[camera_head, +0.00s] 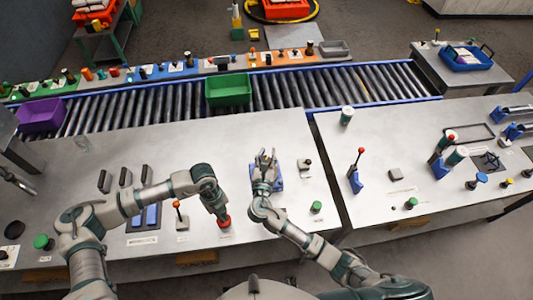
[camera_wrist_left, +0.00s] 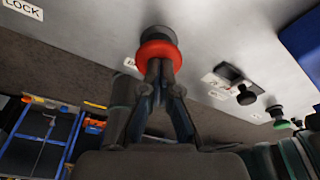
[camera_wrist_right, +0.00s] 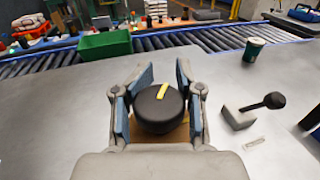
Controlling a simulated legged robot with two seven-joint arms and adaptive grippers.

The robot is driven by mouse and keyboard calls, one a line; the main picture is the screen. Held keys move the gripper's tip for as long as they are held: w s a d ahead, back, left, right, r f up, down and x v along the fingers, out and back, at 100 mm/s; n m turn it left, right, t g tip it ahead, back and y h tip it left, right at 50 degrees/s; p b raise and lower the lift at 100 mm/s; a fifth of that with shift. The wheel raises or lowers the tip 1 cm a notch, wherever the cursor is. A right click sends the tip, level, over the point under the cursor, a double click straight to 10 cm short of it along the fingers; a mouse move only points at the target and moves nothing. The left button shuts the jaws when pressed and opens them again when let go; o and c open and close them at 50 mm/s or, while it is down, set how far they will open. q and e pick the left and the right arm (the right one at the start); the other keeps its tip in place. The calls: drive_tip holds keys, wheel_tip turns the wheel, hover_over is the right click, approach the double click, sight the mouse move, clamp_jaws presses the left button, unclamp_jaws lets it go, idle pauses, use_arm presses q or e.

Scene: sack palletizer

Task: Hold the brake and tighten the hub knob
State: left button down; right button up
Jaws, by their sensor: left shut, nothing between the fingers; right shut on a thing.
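A red mushroom button (camera_head: 224,223) stands near the front edge of the middle table. My left gripper (camera_wrist_left: 158,72) is shut and empty, its fingertips against the red button's rim (camera_wrist_left: 160,50) in the left wrist view. I cannot tell how far the button is pressed. A round black knob (camera_wrist_right: 160,106) with a yellow mark on top is the hub knob in the right wrist view. My right gripper (camera_wrist_right: 157,85) is shut on it, one finger on each side. In the head view my right gripper (camera_head: 265,160) covers most of the knob.
A black ball-ended lever (camera_wrist_right: 271,101) on a grey block is right of the knob. A green button (camera_head: 316,207) sits near the front edge. A red-tipped lever (camera_head: 179,210) stands left of the red button. A roller conveyor (camera_head: 290,92) with a green bin (camera_head: 228,90) runs behind.

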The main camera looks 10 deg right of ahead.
drive_tip(key=shift+s+a+f, duration=0.1)
drive_tip(key=shift+a+f, duration=0.05)
drive_tip(key=shift+f, duration=0.15)
clamp_jaws()
drive_tip(key=o, duration=0.8)
unclamp_jaws()
drive_tip(key=shift+o, duration=0.5)
drive_tip(key=shift+r, duration=0.15)
drive_tip(key=shift+s, duration=0.1)
drive_tip(key=v, duration=1.2)
